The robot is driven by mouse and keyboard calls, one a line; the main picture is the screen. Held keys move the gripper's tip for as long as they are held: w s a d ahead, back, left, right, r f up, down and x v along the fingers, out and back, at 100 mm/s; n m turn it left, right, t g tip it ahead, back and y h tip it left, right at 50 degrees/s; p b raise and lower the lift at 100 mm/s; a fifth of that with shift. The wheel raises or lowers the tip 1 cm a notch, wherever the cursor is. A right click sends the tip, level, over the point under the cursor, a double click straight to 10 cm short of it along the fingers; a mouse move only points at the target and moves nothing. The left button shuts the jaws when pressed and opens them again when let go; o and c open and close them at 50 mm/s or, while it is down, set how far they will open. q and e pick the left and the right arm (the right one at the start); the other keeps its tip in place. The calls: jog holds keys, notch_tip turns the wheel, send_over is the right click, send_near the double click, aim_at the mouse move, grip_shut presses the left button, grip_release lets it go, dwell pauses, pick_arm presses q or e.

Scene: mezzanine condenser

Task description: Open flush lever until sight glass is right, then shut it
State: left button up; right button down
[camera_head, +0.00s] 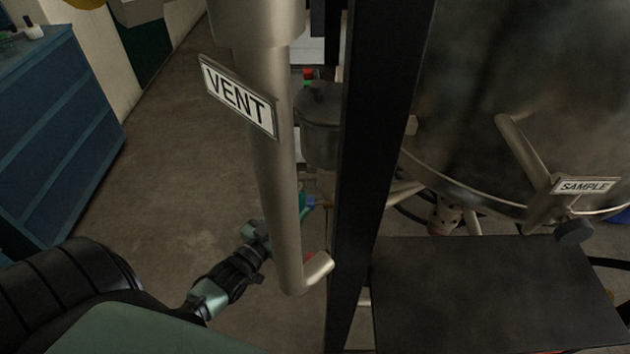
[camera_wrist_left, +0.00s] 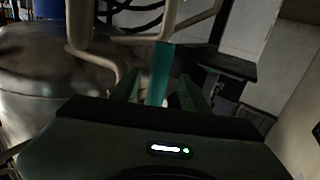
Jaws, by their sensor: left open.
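My left gripper (camera_head: 303,200) reaches in low behind the pipe with the VENT sign, which hides part of it. In the left wrist view its two green fingers (camera_wrist_left: 160,92) are apart, with a teal bar (camera_wrist_left: 160,72) standing between them. The bar looks like a lever handle, but I cannot tell whether it is the flush lever or whether the fingers touch it. I cannot make out the sight glass in either view. My right gripper is not in view.
The VENT sign (camera_head: 239,97) hangs on a vertical pipe (camera_head: 279,190) with an elbow at its foot. A dark post (camera_head: 375,150) stands just right of it. A large metal tank (camera_head: 530,80) with a SAMPLE tag (camera_head: 585,187) is at right. Blue drawers (camera_head: 60,120) stand left; floor between is clear.

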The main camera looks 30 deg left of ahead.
pick_arm(q)
jog(key=w, duration=0.6)
jog(key=shift+w+d, duration=0.2)
jog(key=shift+w, duration=0.05)
grip_shut()
jog(key=shift+r, duration=0.1)
dwell(1.1)
